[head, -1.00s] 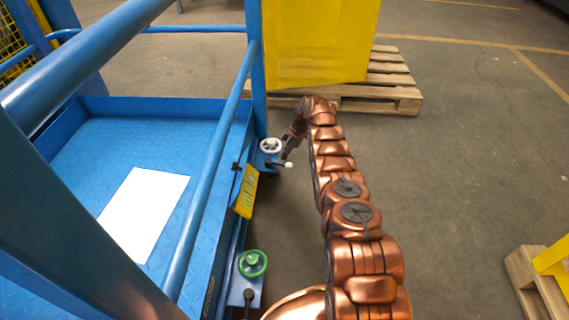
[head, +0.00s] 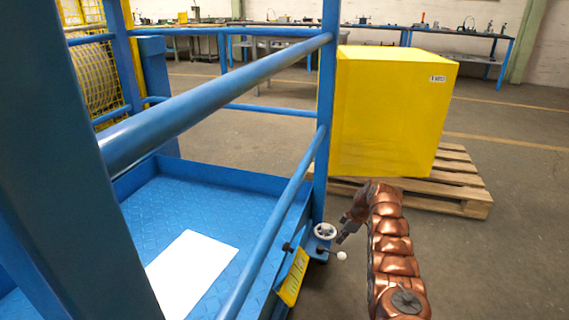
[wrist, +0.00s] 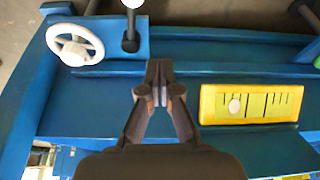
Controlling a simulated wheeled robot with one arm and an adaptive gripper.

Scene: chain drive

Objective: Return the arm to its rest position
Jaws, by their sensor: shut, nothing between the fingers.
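My copper-coloured arm reaches forward along the right side of the blue platform (head: 190,172) in the head view. My gripper (head: 341,238) is at the arm's far end, close to the platform's side, near a white handwheel (head: 325,231) and a lever with a white knob (head: 342,256). In the wrist view my gripper (wrist: 158,66) is shut and empty, its fingertips together in front of the blue side panel. The white handwheel (wrist: 75,44) is at upper left there, and the yellow scale plate (wrist: 250,104) is right of the fingers. I cannot tell whether the fingertips touch the panel.
Blue rails (head: 280,195) run along the platform beside my arm. A yellow box (head: 390,115) on a wooden pallet (head: 460,190) stands beyond the gripper. Workbenches (head: 460,60) line the back wall. The floor at right (head: 510,260) is clear.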

